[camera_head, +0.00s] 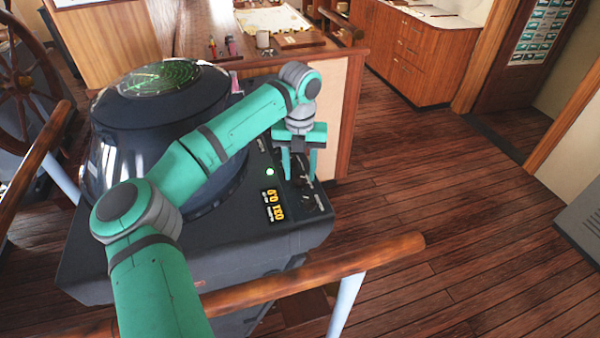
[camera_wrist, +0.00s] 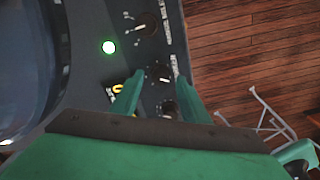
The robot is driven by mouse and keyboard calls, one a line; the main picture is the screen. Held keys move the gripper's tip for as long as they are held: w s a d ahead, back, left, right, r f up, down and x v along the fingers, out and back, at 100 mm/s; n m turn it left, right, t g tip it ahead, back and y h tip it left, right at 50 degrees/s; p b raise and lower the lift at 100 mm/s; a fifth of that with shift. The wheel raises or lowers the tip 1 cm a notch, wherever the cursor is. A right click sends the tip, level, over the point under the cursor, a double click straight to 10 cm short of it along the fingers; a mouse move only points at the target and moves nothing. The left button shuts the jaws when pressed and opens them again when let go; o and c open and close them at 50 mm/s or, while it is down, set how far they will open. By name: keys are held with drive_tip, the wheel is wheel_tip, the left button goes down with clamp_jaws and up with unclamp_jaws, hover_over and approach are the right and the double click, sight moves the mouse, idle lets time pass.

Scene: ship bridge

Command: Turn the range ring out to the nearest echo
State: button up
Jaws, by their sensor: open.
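The radar console (camera_head: 225,240) is dark, with a round screen (camera_head: 160,77) on top showing green sweep traces. Its right-hand panel carries a lit amber readout (camera_head: 274,205), a lit green lamp (camera_head: 270,171) and dark knobs (camera_head: 308,201). My gripper (camera_head: 299,174) points down over this panel, its two green fingers apart. In the wrist view a middle knob (camera_wrist: 164,75) shows between the fingertips of my gripper (camera_wrist: 160,77); contact is not clear. An upper knob (camera_wrist: 147,23) lies beyond the fingertips and a lower knob (camera_wrist: 169,108) lies between the fingers. The knob labels are unreadable.
A wooden handrail (camera_head: 320,272) crosses in front of the console. A ship's wheel (camera_head: 25,90) stands at the left. A chart table (camera_head: 270,50) with a mug (camera_head: 263,39) is behind the console. Open plank floor (camera_head: 450,210) lies to the right.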

drive_tip(key=shift+f, duration=0.6)
clamp_jaws()
drive_tip(key=c, duration=1.1)
unclamp_jaws()
drive_tip(key=shift+w+m, duration=0.1)
drive_tip(key=shift+m, duration=0.2)
